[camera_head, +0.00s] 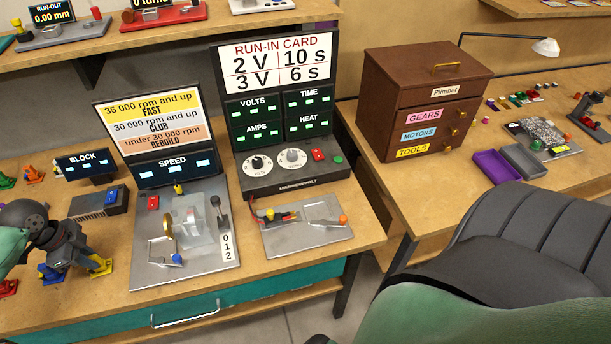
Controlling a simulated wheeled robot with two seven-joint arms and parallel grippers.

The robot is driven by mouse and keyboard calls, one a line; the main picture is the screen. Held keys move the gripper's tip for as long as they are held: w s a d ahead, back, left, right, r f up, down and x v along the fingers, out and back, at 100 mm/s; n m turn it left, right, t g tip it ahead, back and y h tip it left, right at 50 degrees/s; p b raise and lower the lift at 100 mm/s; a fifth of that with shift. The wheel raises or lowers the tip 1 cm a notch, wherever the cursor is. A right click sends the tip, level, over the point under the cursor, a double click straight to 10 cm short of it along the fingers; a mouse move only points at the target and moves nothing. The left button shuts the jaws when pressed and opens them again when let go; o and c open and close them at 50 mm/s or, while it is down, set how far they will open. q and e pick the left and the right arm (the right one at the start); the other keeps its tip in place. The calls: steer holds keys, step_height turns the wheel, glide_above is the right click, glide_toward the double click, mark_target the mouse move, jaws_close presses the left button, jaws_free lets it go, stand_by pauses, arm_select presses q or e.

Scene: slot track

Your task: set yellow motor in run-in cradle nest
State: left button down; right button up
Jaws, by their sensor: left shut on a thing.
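My left gripper (95,262) comes in low at the left edge, dark grey, and is shut on the yellow motor (101,267), a small yellow piece at its fingertips close to the bench top. Most of the motor is hidden by the fingers. The run-in cradle (331,232) is a grey plate in front of the run-in card panel, with red and black leads, a wire clamp and an orange knob. No motor is clearly seen in its nest. The gripper is well left of the cradle. My right gripper is not in view.
The speed rig (152,277), with a clear housing and a lever, stands between gripper and cradle. A blue piece (50,273) and a red piece (8,289) lie near the gripper. The block box (98,203) is behind it. A brown drawer chest (390,100) stands right.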

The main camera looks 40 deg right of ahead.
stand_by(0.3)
arm_select(q)
steer(key=shift+d+p+v, duration=0.25)
steer(key=shift+p+v, duration=0.85)
steer(key=shift+v, duration=0.15)
steer(key=shift+d+p+v, duration=0.25)
steer(key=shift+p+v, duration=0.85)
steer(key=shift+v, duration=0.15)
steer(key=shift+s, duration=0.2)
